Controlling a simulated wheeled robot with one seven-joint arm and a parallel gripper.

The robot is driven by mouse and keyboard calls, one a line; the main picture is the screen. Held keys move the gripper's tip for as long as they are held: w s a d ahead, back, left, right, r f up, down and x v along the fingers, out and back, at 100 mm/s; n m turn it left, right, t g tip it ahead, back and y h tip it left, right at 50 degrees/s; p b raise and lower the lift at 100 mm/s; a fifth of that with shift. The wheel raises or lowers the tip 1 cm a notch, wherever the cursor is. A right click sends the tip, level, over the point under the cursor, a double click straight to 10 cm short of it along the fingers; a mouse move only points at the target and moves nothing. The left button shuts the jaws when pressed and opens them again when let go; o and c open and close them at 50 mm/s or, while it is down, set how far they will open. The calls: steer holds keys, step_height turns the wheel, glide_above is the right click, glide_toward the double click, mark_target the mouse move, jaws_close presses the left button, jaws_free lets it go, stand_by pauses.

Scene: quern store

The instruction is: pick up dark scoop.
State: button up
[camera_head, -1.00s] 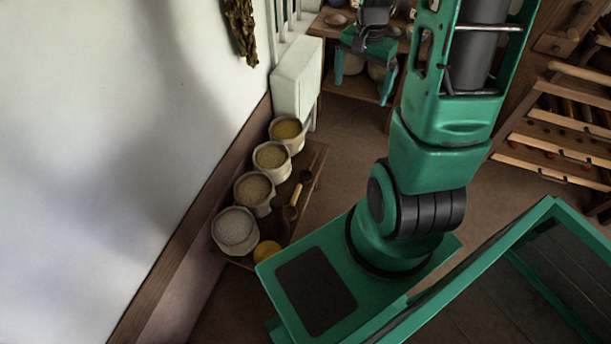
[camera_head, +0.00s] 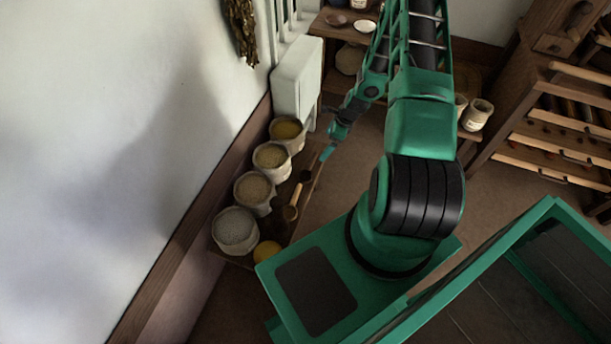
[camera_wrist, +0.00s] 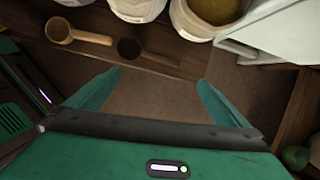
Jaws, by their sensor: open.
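The dark scoop (camera_wrist: 130,48) lies on the low wooden bench in the wrist view, its bowl left and its thin handle pointing right. It is small and dim in the head view (camera_head: 306,176). My gripper (camera_wrist: 158,80) is open, its two green fingers apart with nothing between them. In the wrist view the scoop lies beyond the fingertips, not touching them. In the head view my gripper (camera_head: 327,153) hangs beside the bench's right edge, near the scoop's far end.
A lighter wooden scoop (camera_head: 292,208) lies next to the dark one. Several sacks, one a grey-filled sack (camera_head: 235,230), line the wall side of the bench (camera_head: 312,160). A yellow round thing (camera_head: 267,252) sits at the near end. A white box (camera_head: 296,80) stands behind. Floor right of the bench is clear.

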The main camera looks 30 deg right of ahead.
steer(key=m, duration=0.2)
glide_toward(312, 161)
step_height(312, 161, down, 2)
steer(key=shift+w+x, duration=0.15)
steer(key=shift+x, duration=1.45)
steer(key=shift+w+x, duration=0.15)
steer(key=shift+x, duration=1.5)
steer(key=shift+r, duration=0.1)
steer(key=shift+c, duration=0.6)
steer(key=c, duration=0.8)
